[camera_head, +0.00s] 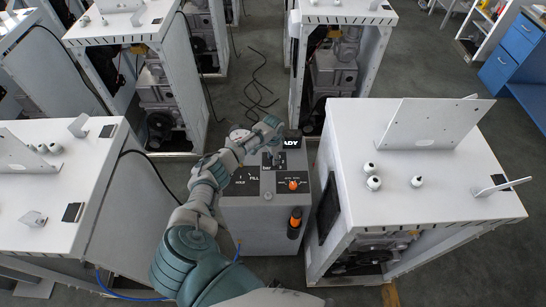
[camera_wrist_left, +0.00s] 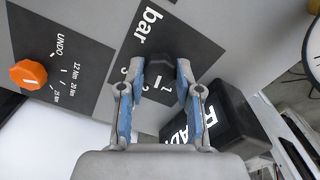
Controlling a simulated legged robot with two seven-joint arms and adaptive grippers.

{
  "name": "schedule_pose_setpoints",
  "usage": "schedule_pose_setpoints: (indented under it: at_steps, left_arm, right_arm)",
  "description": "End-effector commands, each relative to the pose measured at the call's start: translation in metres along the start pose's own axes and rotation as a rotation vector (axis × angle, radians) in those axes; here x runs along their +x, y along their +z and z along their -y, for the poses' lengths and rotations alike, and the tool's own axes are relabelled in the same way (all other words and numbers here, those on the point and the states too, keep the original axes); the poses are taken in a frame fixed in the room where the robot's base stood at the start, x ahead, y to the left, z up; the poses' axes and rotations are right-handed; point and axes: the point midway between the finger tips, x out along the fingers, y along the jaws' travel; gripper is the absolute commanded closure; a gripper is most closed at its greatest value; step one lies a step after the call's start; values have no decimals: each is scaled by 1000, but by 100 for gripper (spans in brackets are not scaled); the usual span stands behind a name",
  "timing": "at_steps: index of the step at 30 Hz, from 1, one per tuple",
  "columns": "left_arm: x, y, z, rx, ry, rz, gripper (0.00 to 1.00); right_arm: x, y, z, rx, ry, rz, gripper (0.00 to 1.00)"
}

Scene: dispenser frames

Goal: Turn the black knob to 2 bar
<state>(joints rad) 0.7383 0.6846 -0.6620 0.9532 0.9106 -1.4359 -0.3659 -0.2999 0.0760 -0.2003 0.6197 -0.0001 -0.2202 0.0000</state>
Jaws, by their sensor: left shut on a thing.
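The black knob (camera_wrist_left: 158,82) sits on a dark panel labelled "bar" (camera_wrist_left: 135,40) and has a white mark on it. In the wrist view, my left gripper (camera_wrist_left: 158,68) has its two blue-padded fingers on either side of the knob, shut on it. Digits of the scale show beside the knob, partly covered by the fingers, so the exact setting is hard to read. In the head view, my left gripper (camera_head: 274,155) reaches down to the top of the grey dispenser cabinet (camera_head: 255,216) and hides the knob. My right gripper is in neither view.
An orange knob (camera_head: 293,184) with a "UNDO" scale is close by; it also shows in the wrist view (camera_wrist_left: 28,74). A black box with white lettering (camera_head: 292,140) stands behind the gripper. White-topped frames (camera_head: 440,190) flank the cabinet closely on both sides.

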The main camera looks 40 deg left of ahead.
Motion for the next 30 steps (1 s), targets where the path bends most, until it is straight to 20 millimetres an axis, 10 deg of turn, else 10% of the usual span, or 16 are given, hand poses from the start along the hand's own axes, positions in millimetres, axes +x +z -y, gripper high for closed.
schedule_pose_setpoints:
  at_steps: [28,29,30]
  left_arm:
    - [2,1,0,222,0,1,100]
    - [2,1,0,222,0,1,64]
    - [2,1,0,222,-1,1,54]
  right_arm:
    - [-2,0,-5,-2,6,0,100]
    - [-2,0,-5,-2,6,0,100]
    - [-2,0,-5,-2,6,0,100]
